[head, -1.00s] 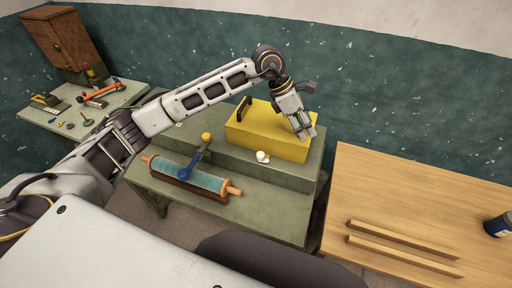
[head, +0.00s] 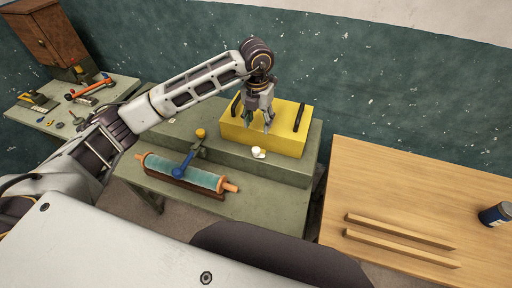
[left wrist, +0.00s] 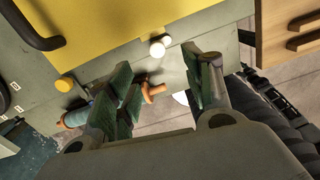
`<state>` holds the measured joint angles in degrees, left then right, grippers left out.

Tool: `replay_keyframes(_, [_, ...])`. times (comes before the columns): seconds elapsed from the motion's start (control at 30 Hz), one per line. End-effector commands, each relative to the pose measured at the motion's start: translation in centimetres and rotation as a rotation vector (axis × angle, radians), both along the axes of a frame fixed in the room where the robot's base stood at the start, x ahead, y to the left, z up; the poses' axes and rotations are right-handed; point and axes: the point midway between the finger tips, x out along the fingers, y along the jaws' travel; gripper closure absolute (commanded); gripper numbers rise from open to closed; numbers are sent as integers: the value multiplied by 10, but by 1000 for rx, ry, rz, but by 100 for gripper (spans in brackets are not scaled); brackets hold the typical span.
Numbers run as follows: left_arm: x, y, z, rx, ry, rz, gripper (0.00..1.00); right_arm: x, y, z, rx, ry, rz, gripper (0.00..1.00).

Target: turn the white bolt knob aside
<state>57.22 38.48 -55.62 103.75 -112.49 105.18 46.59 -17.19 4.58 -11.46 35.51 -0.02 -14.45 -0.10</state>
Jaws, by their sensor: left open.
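The white bolt knob (head: 258,152) is a small round white piece at the lower front of the yellow box (head: 285,138), just above the green bench step. It also shows in the left wrist view as the white knob (left wrist: 157,48), at the edge of the yellow surface. My left gripper (head: 258,126) points down over the box's front, above and behind the knob in the head view. Its fingers (left wrist: 160,66) are spread apart with nothing between them that they hold. The knob appears just beyond the fingertips and apart from them. My right gripper is not in view.
The yellow box has black handles (head: 300,117). A wooden table (head: 400,190) with two strips and a blue can (head: 496,214) is at right.

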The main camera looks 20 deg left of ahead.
Motion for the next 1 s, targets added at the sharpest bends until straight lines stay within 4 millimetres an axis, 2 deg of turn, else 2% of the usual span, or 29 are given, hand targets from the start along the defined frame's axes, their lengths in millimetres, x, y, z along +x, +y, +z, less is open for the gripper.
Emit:
replay_keyframes(0.2, [-4,6,0,25,22,194,49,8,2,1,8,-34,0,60])
replay_keyframes(0.33, [-4,6,0,23,23,256,49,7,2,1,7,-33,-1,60])
replay_keyframes(0.77, [-4,6,0,22,22,276,49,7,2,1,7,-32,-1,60])
replay_keyframes(1.0, [-4,6,-8,22,23,277,49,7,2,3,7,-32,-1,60])
